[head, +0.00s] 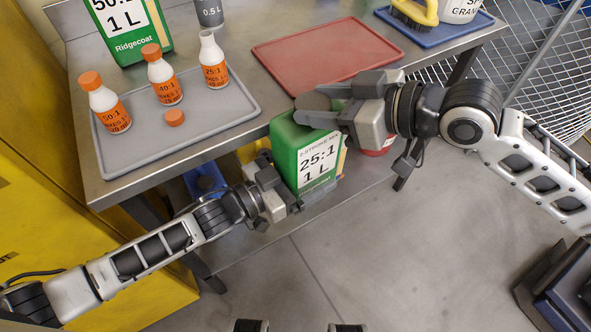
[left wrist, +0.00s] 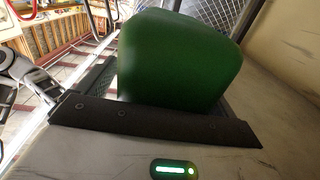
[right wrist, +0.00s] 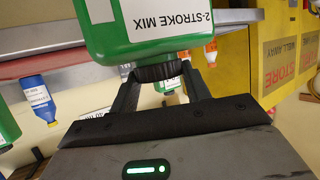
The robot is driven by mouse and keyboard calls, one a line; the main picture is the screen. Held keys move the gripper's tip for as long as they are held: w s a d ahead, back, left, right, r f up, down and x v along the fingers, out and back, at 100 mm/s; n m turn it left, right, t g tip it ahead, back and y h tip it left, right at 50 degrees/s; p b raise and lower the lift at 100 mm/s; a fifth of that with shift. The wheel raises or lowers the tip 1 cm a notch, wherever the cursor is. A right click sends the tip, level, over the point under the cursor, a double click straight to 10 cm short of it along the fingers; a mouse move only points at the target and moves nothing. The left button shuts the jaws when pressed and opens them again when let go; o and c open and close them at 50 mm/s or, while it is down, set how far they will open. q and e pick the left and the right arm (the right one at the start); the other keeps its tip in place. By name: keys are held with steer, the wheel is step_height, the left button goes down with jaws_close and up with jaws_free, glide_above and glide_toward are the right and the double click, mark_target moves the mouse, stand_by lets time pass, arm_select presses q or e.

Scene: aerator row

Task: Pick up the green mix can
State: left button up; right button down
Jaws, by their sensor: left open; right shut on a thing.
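The green mix can (head: 283,140), labelled 2-stroke mix 25:1 1 L, is in front of the table edge in the head view. My right gripper (head: 328,106) is shut on its top. In the right wrist view the can (right wrist: 92,42) appears inverted, with its dark cap (right wrist: 158,72) between the fingers. My left gripper (head: 275,187) is open beside the can's lower left side. The green can (left wrist: 180,60) fills the middle of the left wrist view; I cannot tell whether that gripper touches it. The can's underside is hidden.
A grey tray (head: 240,107) holds white orange-capped bottles and a loose cap. Behind it stands another green can (head: 133,46). A red tray (head: 325,52) is empty. A blue tray (head: 455,33) carries a brush. A lower shelf runs beneath the table, and a yellow cabinet stands left.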

steer(key=shift+r, duration=0.2)
arm_select(q)
steer(key=c, duration=1.5)
steer(key=shift+d+r, duration=0.1)
steer(key=shift+r, duration=0.15)
steer(key=c, duration=0.3)
arm_select(e)
steer(key=c, duration=1)
jaws_free()
steer(key=o, duration=0.4)
steer(key=shift+f, duration=0.1)
steer(key=shift+d, duration=0.1)
